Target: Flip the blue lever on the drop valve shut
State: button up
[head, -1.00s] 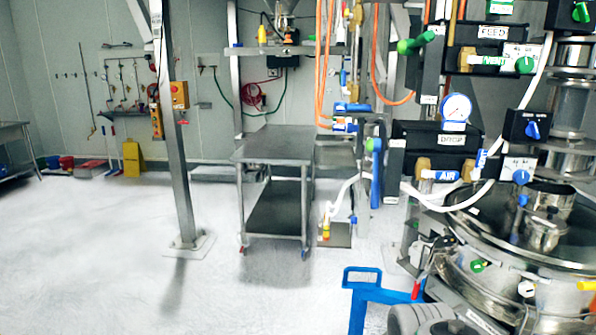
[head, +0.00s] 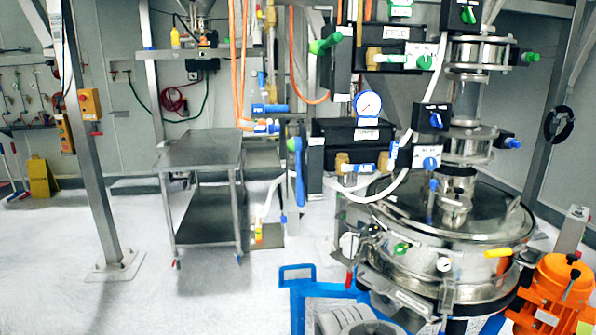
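The drop valve's black box (head: 345,132) is right of centre in the head view, under a round pressure gauge. In the earlier frame its label reads as DROP. The blue lever (head: 299,178) is at the left end of this valve assembly and hangs roughly vertical. My gripper is not in view, and nothing touches the lever.
A green lever (head: 325,42) sits on the valve above. White hoses loop below the drop valve. The steel sifter (head: 450,230) and an orange motor (head: 560,290) stand right. A steel cart (head: 200,150) stands left. The floor (head: 150,220) is clear between post and cart.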

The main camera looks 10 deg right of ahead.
aim_at(294, 144)
jog(key=k, duration=0.65)
jog(key=u, duration=0.3)
jog(key=i, duration=0.4)
jog(key=u, duration=0.85)
jog(key=i, duration=1.95)
jog(key=z, duration=0.45)
